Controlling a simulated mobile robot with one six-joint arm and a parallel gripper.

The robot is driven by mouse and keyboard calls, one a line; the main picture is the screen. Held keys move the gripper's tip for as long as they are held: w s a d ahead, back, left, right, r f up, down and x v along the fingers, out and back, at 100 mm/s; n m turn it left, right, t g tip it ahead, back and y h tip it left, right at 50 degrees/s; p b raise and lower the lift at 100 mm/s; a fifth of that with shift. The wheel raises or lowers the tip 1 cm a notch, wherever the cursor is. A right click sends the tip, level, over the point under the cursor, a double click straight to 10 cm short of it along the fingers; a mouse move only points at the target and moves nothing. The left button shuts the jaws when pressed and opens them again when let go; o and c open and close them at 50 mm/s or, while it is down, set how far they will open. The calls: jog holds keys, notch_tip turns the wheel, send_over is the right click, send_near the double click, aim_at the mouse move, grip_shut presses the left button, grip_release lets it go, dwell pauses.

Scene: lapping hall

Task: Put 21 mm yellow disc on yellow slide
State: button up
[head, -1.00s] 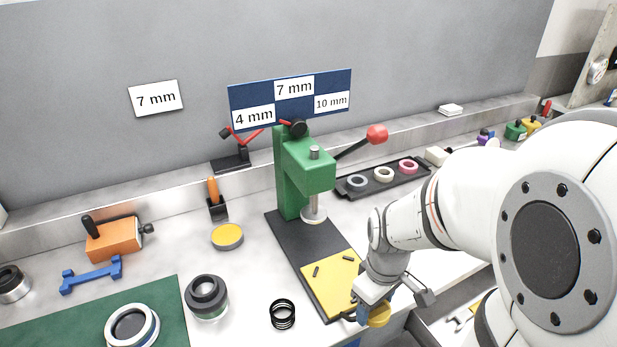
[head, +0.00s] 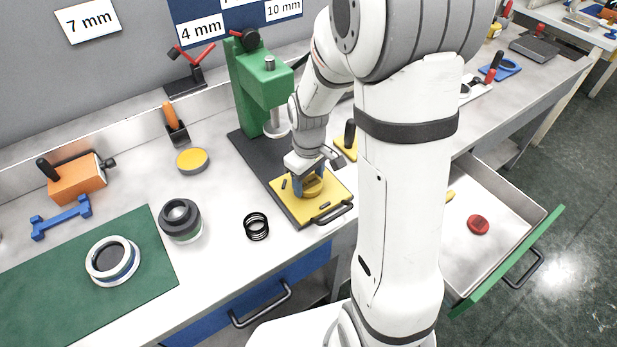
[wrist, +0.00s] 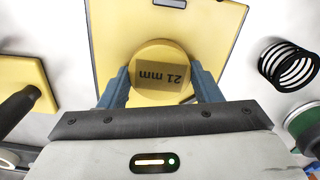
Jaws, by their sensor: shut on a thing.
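The yellow disc (wrist: 158,62), marked "21 mm", sits between the two blue fingers of my gripper (wrist: 160,88) in the wrist view. My gripper is shut on it. In the head view my gripper (head: 309,186) holds the disc (head: 313,187) over the yellow slide (head: 300,206) at the foot of the green press. The slide is a flat yellow plate with small dark pegs and a black handle at its front. It also shows behind the disc in the wrist view (wrist: 112,35). I cannot tell whether the disc touches the slide.
The green press (head: 262,80) stands behind the slide. A black spring (head: 256,227) and a dark ring-topped part (head: 180,219) are to the left. A yellow-topped tin (head: 192,160) lies further back. At right, an open drawer (head: 520,205) holds a red disc (head: 478,225).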

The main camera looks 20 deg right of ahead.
aim_at(309, 182)
jog(key=shift+f, duration=0.15)
jog(key=o, duration=1)
notch_tip(309, 182, up, 12)
jog(key=s+r+m+t, duration=0.1)
jog(key=s+m, duration=0.1)
jog(key=s, duration=0.2)
jog(key=s+r+m, duration=0.1)
jog(key=s+m, duration=0.1)
jog(key=s, duration=0.3)
jog(key=s+r+m+t, duration=0.1)
jog(key=s+m, duration=0.1)
jog(key=s, duration=0.3)
jog(key=shift+s+r+t+p, duration=0.1)
jog(key=shift+r+t+p, duration=0.2)
jog(key=shift+r, duration=0.1)
